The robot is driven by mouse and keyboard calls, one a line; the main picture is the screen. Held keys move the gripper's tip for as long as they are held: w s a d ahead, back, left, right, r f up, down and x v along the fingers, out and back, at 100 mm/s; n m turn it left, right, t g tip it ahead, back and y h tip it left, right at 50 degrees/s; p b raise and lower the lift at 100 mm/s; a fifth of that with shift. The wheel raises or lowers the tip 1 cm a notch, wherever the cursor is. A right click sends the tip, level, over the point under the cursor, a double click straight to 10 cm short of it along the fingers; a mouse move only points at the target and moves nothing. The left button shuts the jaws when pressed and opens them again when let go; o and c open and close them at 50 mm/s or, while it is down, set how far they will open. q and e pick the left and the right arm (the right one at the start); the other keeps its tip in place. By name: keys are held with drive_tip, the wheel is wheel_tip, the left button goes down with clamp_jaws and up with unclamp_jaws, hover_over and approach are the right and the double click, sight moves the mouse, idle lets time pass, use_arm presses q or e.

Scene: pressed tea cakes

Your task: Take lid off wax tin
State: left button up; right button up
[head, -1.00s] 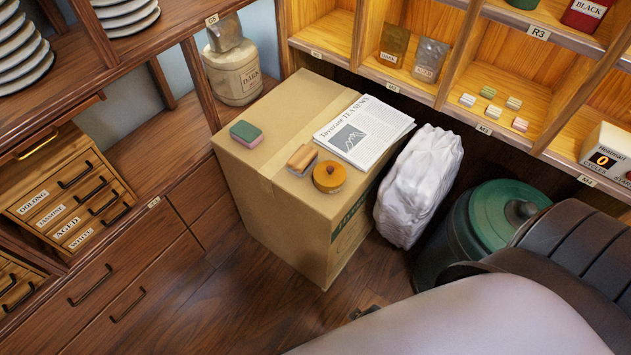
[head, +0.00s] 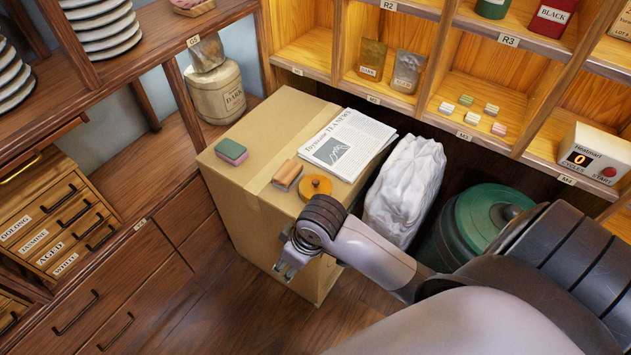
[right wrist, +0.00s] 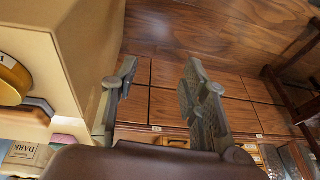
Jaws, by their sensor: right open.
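The wax tin is a small round tin with an orange-yellow lid (head: 317,184) on top. It stands on the front right part of a cardboard box (head: 240,172), and the lid is on it. My right gripper (head: 285,270) is open and empty, in front of the box's front side and lower in the picture than the tin. My forearm partly covers the near side of the tin. In the right wrist view the open fingers (right wrist: 160,78) have floor and drawers behind them, and a round yellow-rimmed thing (right wrist: 12,78), likely the tin, shows at the left edge. My left gripper is out of view.
On the box lie a brown block (head: 286,175), a green and pink sponge-like block (head: 231,152) and a newspaper (head: 350,145). A white crumpled bag (head: 403,185) and a green lidded bin (head: 480,215) stand to the right. Open floor lies in front of the box.

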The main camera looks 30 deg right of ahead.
drive_tip(key=w+d+r+n+g, duration=0.1)
drive_tip(key=w+d+r, duration=0.1)
drive_tip(key=w+r, duration=0.35)
drive_tip(key=m+g+h, duration=0.2)
drive_tip(key=m, duration=0.1)
approach(316, 181)
drive_tip(key=f, duration=0.3)
drive_tip(key=shift+w+f+b, duration=0.1)
drive_tip(key=shift+w+b, duration=0.1)
drive_tip(key=shift+b, duration=0.15)
drive_tip(key=shift+n, duration=0.3)
drive_tip(key=shift+s+f, duration=0.1)
drive_tip(key=shift+f, duration=1.25)
drive_tip(key=shift+s+f, duration=0.15)
drive_tip(key=shift+f, duration=1.25)
clamp_jaws()
drive_tip(key=shift+r, duration=0.15)
